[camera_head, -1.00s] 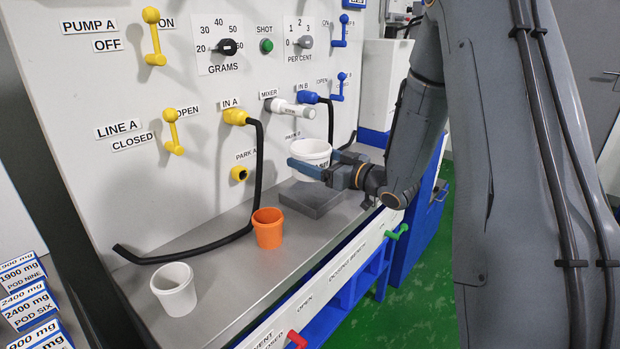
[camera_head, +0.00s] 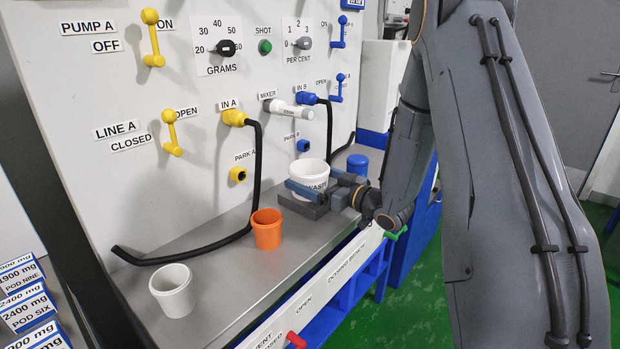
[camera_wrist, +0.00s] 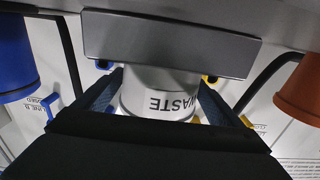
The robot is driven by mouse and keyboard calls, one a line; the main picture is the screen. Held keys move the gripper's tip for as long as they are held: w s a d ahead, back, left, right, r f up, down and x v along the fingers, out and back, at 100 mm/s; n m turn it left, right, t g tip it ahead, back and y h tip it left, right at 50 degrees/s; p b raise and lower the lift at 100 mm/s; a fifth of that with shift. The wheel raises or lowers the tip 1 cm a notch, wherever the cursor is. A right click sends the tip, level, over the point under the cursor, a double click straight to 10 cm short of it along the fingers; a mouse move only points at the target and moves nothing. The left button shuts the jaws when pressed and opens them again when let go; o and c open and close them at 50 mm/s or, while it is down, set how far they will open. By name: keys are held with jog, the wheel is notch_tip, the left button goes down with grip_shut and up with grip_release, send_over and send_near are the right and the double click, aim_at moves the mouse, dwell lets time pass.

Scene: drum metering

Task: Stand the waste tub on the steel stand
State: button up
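The waste tub (camera_head: 309,170) is white, with a dark WASTE label, and upright. In the head view it sits on or just above the steel stand (camera_head: 292,204), a low grey block on the bench; I cannot tell if a thin gap remains. My gripper (camera_head: 309,187) has a finger along each side of the tub. In the wrist view, which is upside down, the tub (camera_wrist: 158,95) lies between the fingers (camera_wrist: 160,103), with its base at the stand (camera_wrist: 170,45). The fingers hide part of the tub's sides.
An orange tub (camera_head: 267,230) and another white tub (camera_head: 172,290) stand on the steel bench (camera_head: 225,270) to the left. A blue tub (camera_head: 357,165) stands behind the stand. A black hose (camera_head: 200,250) lies along the panel, which carries valves and knobs.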

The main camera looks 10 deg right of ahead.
jog(key=shift+o, duration=0.3)
jog(key=shift+r, duration=0.1)
jog(key=shift+s+d+r, duration=0.1)
jog(key=v, duration=1.1)
jog(key=shift+s+d+b, duration=0.2)
jog(key=shift+s+b, duration=0.1)
jog(key=shift+s, duration=0.05)
